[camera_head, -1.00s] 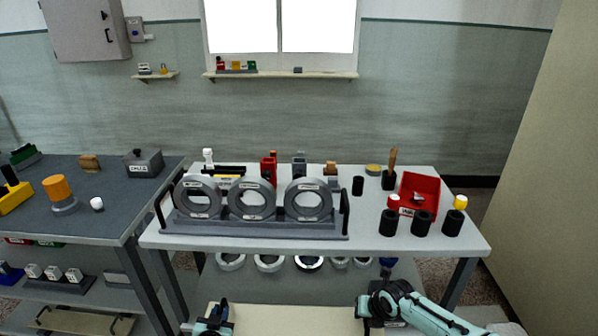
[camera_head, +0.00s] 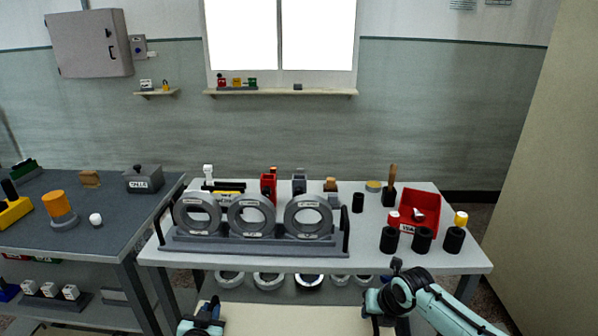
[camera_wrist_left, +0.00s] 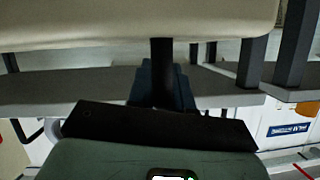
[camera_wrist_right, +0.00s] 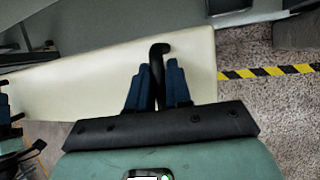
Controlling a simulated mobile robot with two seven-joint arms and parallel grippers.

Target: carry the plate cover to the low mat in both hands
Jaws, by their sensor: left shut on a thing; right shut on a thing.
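The plate cover is a flat cream panel (camera_head: 285,320), low in front of the bench in the head view and cut off by the bottom edge. My left gripper (camera_head: 203,322) and right gripper (camera_head: 385,303) are at its two ends. In the left wrist view, the left gripper (camera_wrist_left: 160,85) is shut on a dark handle below the cream panel (camera_wrist_left: 130,22). In the right wrist view, the right gripper (camera_wrist_right: 157,88) is shut on a black hooked handle (camera_wrist_right: 159,55) at the panel (camera_wrist_right: 100,75). I cannot make out the low mat.
A grey bench (camera_head: 440,260) stands ahead, bearing a rack with three grey rings (camera_head: 252,217), a red bin (camera_head: 419,211) and black cups (camera_head: 422,240). A dark-topped bench (camera_head: 95,240) stands left. Yellow-black floor tape (camera_wrist_right: 265,72) shows right of the panel.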

